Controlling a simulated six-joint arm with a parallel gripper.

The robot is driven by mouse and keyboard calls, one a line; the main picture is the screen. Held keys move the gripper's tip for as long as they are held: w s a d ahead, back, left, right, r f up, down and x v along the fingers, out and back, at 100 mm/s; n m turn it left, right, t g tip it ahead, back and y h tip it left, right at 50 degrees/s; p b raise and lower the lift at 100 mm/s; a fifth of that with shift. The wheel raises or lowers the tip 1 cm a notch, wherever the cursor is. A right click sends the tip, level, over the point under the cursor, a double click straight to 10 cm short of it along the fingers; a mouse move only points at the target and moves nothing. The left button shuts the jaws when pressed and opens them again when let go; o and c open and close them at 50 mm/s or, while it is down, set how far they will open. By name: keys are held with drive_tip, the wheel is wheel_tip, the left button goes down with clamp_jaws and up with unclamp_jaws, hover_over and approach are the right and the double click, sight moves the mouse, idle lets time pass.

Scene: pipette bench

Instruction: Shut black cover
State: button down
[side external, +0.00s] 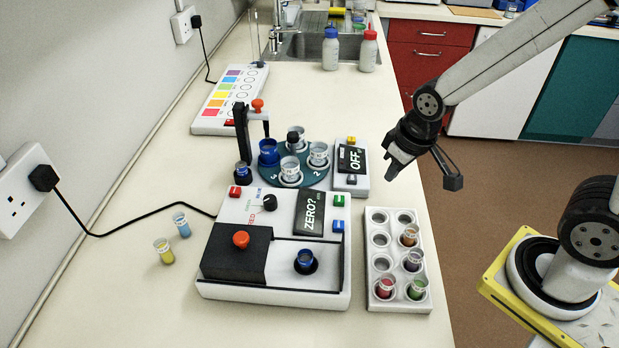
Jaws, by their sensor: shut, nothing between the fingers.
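The black cover (233,256) with an orange knob (240,239) sits on the left part of the white colorimeter (275,301). To its right the chamber is open, and a dark blue cup (306,261) stands in it. My gripper (391,172) is shut and empty. It is in the air beyond the colorimeter and to its right, apart from the cover, pointing down. Its fingertips are small and dark in this view.
A white rack (398,301) with several coloured cups stands right of the colorimeter. Behind it are a round teal carousel (262,172) with cups and a display box reading OFF (351,186). Two loose cups, yellow (164,251) and blue (181,225), stand at left near a black cable.

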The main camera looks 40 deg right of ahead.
drive_tip(key=w+a+r+n, duration=0.1)
drive_tip(key=w+a+r, duration=0.15)
drive_tip(key=a, duration=0.25)
drive_tip(key=w+a+r+n+y, duration=0.1)
drive_tip(key=w+a, duration=0.2)
drive_tip(key=a, duration=0.1)
drive_tip(key=w+a+r+n, duration=0.1)
drive_tip(key=w+a+r, duration=0.15)
drive_tip(key=a, duration=0.25)
wheel_tip(320, 180, up, 5)
drive_tip(key=n+y, duration=0.1)
drive_tip(key=n, duration=0.3)
hover_over(223, 241)
drive_tip(key=s, duration=0.1)
drive_tip(key=shift+d+f, duration=0.25)
drive_tip(key=shift+f, duration=0.1)
drive_tip(key=x, duration=0.9)
drive_tip(key=shift+w+a+f, duration=0.1)
drive_tip(key=shift+w+f, duration=0.15)
drive_tip(key=shift+w, duration=0.05)
drive_tip(key=shift+s+d+f, duration=0.25)
drive_tip(key=shift+s+d, duration=0.3)
drive_tip(key=shift+s, duration=0.25)
drive_tip(key=shift+s+d+f, duration=0.2)
drive_tip(key=shift+s+d, duration=0.35)
drive_tip(key=shift+s, duration=0.25)
drive_tip(key=s+d, duration=0.9)
